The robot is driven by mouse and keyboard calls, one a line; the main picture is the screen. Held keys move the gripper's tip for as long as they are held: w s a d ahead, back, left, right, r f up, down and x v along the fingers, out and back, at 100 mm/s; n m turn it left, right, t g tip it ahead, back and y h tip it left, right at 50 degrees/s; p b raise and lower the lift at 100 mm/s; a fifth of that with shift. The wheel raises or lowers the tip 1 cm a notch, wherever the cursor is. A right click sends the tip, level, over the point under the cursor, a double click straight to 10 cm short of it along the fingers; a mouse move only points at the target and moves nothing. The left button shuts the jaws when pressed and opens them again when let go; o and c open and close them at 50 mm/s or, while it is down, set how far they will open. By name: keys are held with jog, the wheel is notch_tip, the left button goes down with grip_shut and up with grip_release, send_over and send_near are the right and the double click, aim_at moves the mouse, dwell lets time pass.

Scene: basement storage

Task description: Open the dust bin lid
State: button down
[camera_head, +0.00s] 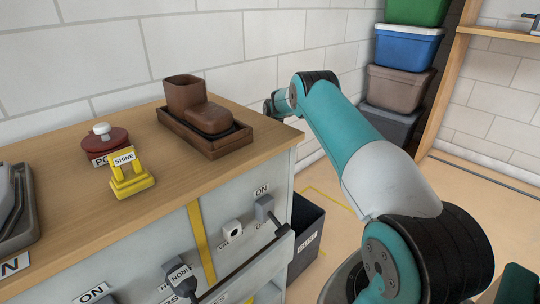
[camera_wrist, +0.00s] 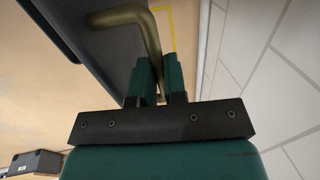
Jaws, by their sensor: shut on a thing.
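The dust bin (camera_head: 306,243) is a dark box with a white label on the floor at the right end of the cabinet. The cabinet hides part of it. In the wrist view, a bent brass handle (camera_wrist: 147,33) stands out beside a dark panel (camera_wrist: 97,45), which looks like the bin's lid. My gripper (camera_wrist: 159,68) has two dark green fingers shut on the handle's end. In the head view my arm reaches behind the cabinet's far right corner, and its fingers are hidden there. I cannot tell how far the lid is raised.
The wooden cabinet top (camera_head: 75,210) holds a brown boot tray (camera_head: 190,138), a yellow shine stand (camera_head: 131,180) and a red polish tin (camera_head: 106,148). Stacked storage bins (camera_head: 397,88) stand at the back right. A drawer front with a dark handle (camera_head: 243,265) juts out. Floor is clear on the right.

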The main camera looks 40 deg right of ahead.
jog(key=shift+w+a+f, duration=0.1)
jog(key=shift+f, duration=0.2)
jog(key=c, duration=1.3)
grip_release()
jog(key=shift+o, duration=0.7)
jog(key=shift+r, duration=0.15)
jog(key=shift+r, duration=0.1)
jog(key=s+r+p, duration=0.3)
jog(key=r+p, duration=0.1)
jog(key=r, duration=1.2)
jog(key=shift+s+r, duration=0.15)
jog(key=shift+r, duration=0.25)
